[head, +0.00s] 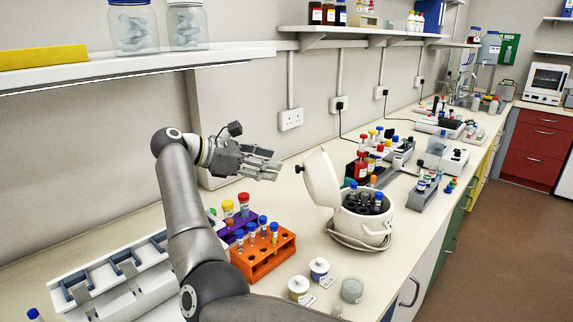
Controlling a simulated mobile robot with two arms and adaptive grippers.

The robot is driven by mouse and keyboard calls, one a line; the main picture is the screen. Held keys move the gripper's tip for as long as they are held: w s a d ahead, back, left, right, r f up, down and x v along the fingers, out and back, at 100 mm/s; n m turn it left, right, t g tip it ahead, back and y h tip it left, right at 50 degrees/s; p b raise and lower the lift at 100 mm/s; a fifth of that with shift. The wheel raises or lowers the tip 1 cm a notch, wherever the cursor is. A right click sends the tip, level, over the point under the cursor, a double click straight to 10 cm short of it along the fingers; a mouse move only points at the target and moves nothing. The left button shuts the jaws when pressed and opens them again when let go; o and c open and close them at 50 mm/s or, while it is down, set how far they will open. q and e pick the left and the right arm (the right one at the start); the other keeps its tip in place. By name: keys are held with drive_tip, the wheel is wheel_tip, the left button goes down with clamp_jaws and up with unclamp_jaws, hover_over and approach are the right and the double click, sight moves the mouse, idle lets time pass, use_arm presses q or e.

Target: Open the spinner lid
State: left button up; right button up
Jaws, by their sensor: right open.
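The spinner is a small white round centrifuge (352,228) on the bench, right of the middle. Its white lid (322,180) stands raised and tilted back on the left side of the body, so the spinner is open. A dark knob (299,169) sticks out from the lid's left face. Several capped tubes show in the dark rotor (366,205) inside. My right gripper (277,165) is open and empty, left of the knob, with its fingers pointing toward it and a small gap between. My left gripper is not in view.
An orange tube rack (262,268) and a purple rack (236,228) stand left of the spinner. Small jars (352,290) sit in front. A dark rack with red-capped bottles (362,168) stands behind. A shelf (140,68) hangs at upper left.

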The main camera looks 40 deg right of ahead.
sight(296, 169)
drive_tip(key=p+x, duration=0.1)
drive_tip(key=x, duration=0.5)
drive_tip(key=shift+w+p, duration=0.2)
drive_tip(key=shift+p, duration=0.1)
drive_tip(key=shift+s+d+f, duration=0.2)
drive_tip(key=shift+d+f, duration=0.15)
drive_tip(key=shift+d, duration=0.2)
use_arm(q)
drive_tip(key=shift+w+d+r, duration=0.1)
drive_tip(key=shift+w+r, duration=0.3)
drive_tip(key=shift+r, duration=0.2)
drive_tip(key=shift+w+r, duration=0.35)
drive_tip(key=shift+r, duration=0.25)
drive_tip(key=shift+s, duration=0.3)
use_arm(e)
clamp_jaws()
